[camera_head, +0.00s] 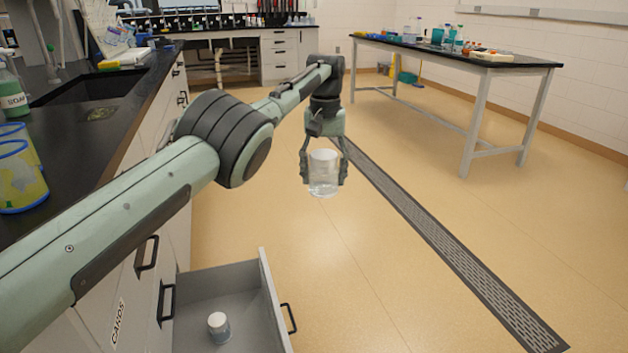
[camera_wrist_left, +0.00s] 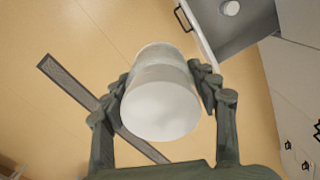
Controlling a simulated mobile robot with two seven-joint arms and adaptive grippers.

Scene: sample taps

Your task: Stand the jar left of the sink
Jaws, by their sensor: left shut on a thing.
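My left gripper (camera_head: 323,172) is shut on a clear jar (camera_head: 323,184) with a white lid and holds it upright in the air above the floor. In the left wrist view the jar (camera_wrist_left: 162,95) sits between the two fingers of the left gripper (camera_wrist_left: 163,95), its white lid toward the camera. The sink (camera_head: 95,90) is a dark basin in the black counter at the left, partly hidden at its near end. My right gripper is not in view.
An open drawer (camera_head: 262,300) below the counter holds another small white-lidded jar (camera_head: 218,326). Blue-rimmed beakers (camera_head: 20,180) and a soap bottle (camera_head: 12,95) stand on the counter (camera_head: 75,185). A black-topped table (camera_head: 470,58) stands at the right. The floor between is clear.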

